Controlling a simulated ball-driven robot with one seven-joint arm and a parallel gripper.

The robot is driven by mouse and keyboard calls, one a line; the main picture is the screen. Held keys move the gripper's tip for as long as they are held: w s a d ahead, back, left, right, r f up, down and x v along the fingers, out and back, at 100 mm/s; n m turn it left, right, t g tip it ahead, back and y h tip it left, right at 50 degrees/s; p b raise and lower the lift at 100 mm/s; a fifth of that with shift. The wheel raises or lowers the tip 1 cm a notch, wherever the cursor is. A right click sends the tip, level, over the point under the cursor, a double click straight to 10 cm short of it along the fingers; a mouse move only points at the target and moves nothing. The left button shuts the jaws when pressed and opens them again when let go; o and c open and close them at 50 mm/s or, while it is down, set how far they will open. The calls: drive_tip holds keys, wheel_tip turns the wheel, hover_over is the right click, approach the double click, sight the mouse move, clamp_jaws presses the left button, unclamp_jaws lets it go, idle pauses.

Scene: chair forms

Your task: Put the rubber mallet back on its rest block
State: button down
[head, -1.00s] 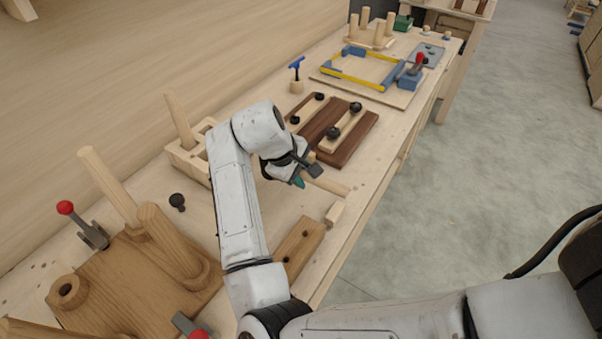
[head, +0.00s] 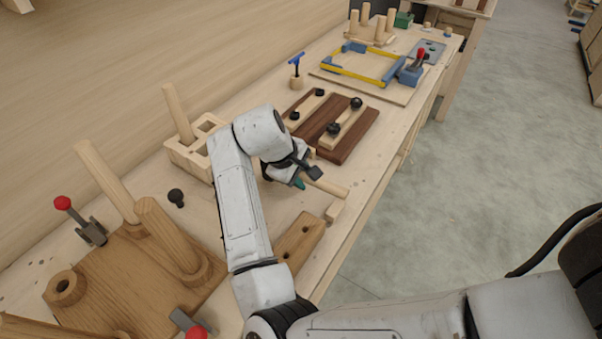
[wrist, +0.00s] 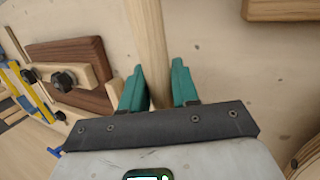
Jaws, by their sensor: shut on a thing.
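My gripper (head: 302,182) is low over the front part of the bench, its teal fingers partly hidden by my wrist in the head view. It is shut on the pale wooden handle of the rubber mallet (head: 328,187). In the wrist view the handle (wrist: 152,45) runs from the top edge down between the two teal fingers (wrist: 158,88). The mallet's head is hidden or out of view.
A dark brown board (head: 352,148) with pale strips and black knobs lies just beyond my gripper. A brown strip with holes (head: 300,238) lies nearer, along the front edge. A slotted pale block with a peg (head: 188,158) and a black knob (head: 176,198) stand to the left.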

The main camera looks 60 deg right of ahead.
drive_tip(key=shift+f+b, duration=0.45)
drive_tip(key=shift+f, duration=0.75)
drive_tip(key=c, duration=0.8)
unclamp_jaws()
drive_tip(key=shift+f, duration=0.1)
drive_tip(key=shift+o, duration=0.2)
drive_tip(key=shift+f, duration=0.1)
drive_tip(key=v, duration=1.1)
drive_tip(key=shift+d, duration=0.2)
